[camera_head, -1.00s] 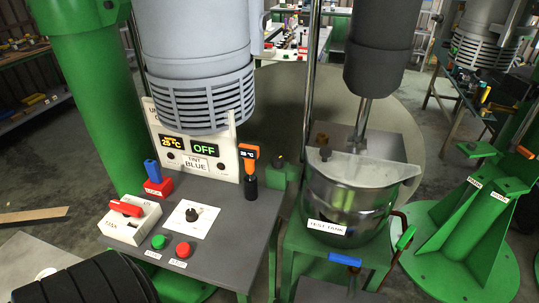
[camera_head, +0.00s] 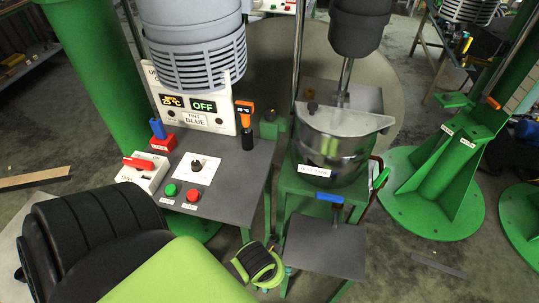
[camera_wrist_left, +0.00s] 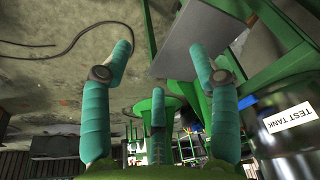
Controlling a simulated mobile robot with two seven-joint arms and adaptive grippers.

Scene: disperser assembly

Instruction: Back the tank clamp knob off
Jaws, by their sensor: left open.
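The silver test tank (camera_head: 345,158) sits on a green stand, with a half-open lid (camera_head: 350,121). It also shows at the right edge of the wrist view (camera_wrist_left: 290,140). I cannot tell for sure which part is the clamp knob: a blue-topped handle (camera_head: 330,198) stands in front of the tank, and a green block (camera_head: 269,128) with a dark top stands left of it. My left gripper (camera_head: 262,266) is low, in front of the table and left of the tank stand's front. In the wrist view its teal fingers (camera_wrist_left: 160,52) are apart and empty. My right gripper is out of view.
A grey control table (camera_head: 225,190) stands on the left with a red button (camera_head: 194,195), a green button (camera_head: 170,190) and a display panel (camera_head: 190,105). A grey plate (camera_head: 325,250) lies below the tank. A green pedestal (camera_head: 440,180) stands on the right.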

